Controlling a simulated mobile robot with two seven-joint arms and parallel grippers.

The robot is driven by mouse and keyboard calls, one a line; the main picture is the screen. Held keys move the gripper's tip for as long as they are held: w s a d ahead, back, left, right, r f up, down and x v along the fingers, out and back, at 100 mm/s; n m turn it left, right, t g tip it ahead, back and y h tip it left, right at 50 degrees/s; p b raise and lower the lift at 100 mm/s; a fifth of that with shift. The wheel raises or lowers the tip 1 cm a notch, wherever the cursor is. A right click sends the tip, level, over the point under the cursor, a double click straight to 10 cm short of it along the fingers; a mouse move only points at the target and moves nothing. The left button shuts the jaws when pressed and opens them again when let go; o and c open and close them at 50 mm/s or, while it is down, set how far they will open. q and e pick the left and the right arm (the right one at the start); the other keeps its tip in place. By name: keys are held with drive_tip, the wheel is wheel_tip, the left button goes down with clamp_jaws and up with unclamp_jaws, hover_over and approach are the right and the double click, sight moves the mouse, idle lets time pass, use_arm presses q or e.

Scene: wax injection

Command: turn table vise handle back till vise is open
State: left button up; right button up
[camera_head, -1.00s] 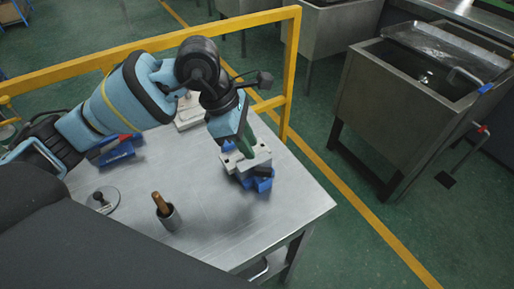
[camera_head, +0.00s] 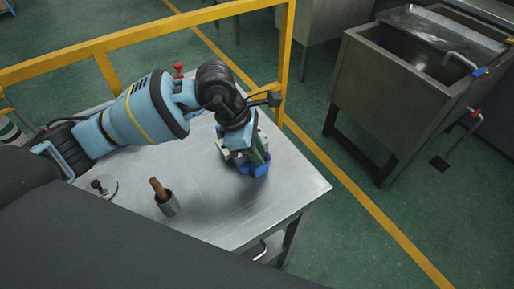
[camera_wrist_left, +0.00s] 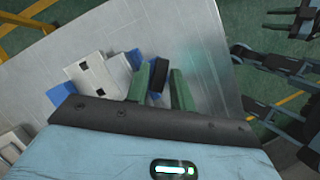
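The table vise (camera_head: 258,170) stands on the metal table; its blue base and part of its pale jaws show in the head view. In the left wrist view the vise's white and blue body (camera_wrist_left: 95,75) lies left of the fingers. My left gripper (camera_wrist_left: 160,82) has its two green fingers on either side of a black piece, seemingly the vise handle (camera_wrist_left: 158,72), with almost no gap. In the head view my left gripper (camera_head: 257,152) covers part of the vise. The jaw opening cannot be made out.
The metal table (camera_head: 215,225) has free room in front. A grey cup with a brown handle (camera_head: 165,200) and a round disc with a knob (camera_head: 103,187) stand near the front left. A yellow railing (camera_head: 140,33) runs behind; steel sinks (camera_head: 385,85) stand beyond.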

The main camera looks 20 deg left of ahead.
use_arm(q)
drive_tip(key=shift+c, duration=0.2)
clamp_jaws()
use_arm(e)
drive_tip(key=shift+s+d+f, duration=0.1)
